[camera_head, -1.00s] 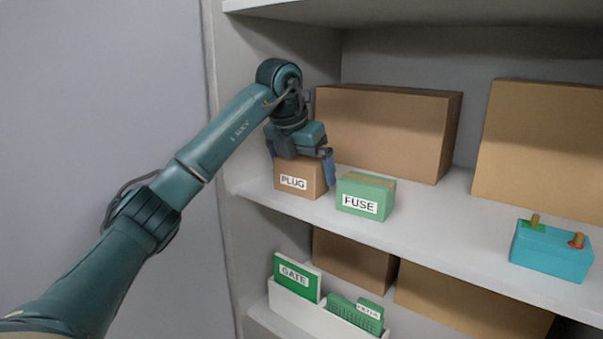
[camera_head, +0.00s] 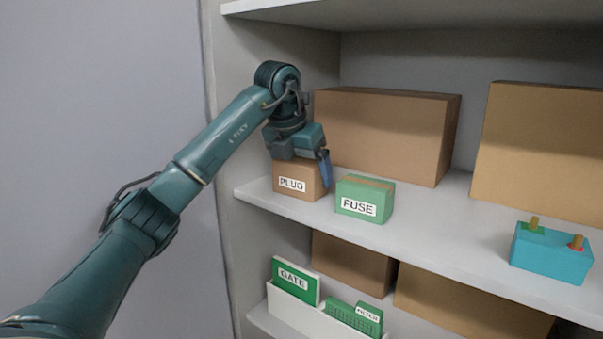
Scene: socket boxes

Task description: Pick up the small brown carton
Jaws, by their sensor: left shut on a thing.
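The small brown carton (camera_head: 291,194) with a "PLUG" label stands upright at the left end of the middle shelf. My left gripper (camera_head: 299,168) is over it from above and shut on it. One blue finger shows at the carton's right side; the other finger is hidden. The carton's top is partly covered by the gripper. I cannot tell whether the carton is clear of the shelf. My right gripper is not in view.
A green "FUSE" box (camera_head: 364,199) stands close to the right of the carton. Large brown boxes (camera_head: 385,135) stand behind. A blue battery-like block (camera_head: 550,253) is at the right. The shelf's side wall (camera_head: 238,140) is close on the left.

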